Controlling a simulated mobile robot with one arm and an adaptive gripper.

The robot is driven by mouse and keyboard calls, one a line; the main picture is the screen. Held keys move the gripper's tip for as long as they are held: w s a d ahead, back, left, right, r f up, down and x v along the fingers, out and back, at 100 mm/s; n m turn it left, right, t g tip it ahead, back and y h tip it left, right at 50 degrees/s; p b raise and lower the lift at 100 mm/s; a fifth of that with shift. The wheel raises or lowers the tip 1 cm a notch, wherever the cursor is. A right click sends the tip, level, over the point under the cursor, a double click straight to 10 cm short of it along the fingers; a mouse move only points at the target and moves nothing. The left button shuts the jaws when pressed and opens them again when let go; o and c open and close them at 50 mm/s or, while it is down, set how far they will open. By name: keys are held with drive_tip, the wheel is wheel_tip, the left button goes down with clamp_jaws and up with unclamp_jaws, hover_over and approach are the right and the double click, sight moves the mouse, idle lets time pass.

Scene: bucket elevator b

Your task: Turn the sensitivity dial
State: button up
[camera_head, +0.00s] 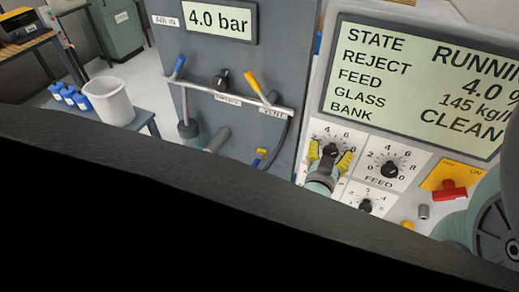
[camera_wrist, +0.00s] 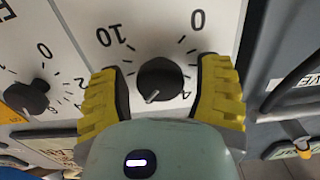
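A black dial (camera_head: 331,149) with a numbered white scale sits at the upper left of the control panel; its name label is hidden behind my gripper. In the wrist view the dial (camera_wrist: 160,80) shows a white pointer line toward the lower left, with 0, 10 and 4 visible around it. My gripper (camera_head: 331,160) is at this dial, with yellow padded fingers on either side. In the wrist view my gripper (camera_wrist: 161,78) is open, and a gap shows between the dial and each finger.
The FEED dial (camera_head: 390,169) is just right of my gripper, and a smaller dial (camera_head: 366,205) is below. A red switch (camera_head: 450,191) on a yellow plate is farther right. A display (camera_head: 425,85) above reads REJECT 4.0. Valve levers and a white bucket (camera_head: 109,101) are left.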

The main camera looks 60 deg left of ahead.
drive_tip(key=c, duration=1)
drive_tip(key=shift+f+b, duration=0.15)
drive_tip(key=shift+b, duration=0.2)
drive_tip(key=shift+d+f+b, duration=0.1)
drive_tip(key=shift+b, duration=0.25)
drive_tip(key=m+b, duration=0.1)
drive_tip(key=b, duration=0.2)
drive_tip(key=shift+f+m+b, duration=0.1)
drive_tip(key=shift+m+b, duration=0.3)
drive_tip(key=m+b, duration=0.3)
drive_tip(key=b, duration=0.1)
drive_tip(key=shift+b, duration=0.4)
drive_tip(key=shift+r+m+b, duration=0.25)
drive_tip(key=shift+m+b, duration=0.55)
drive_tip(key=shift+m, duration=0.3)
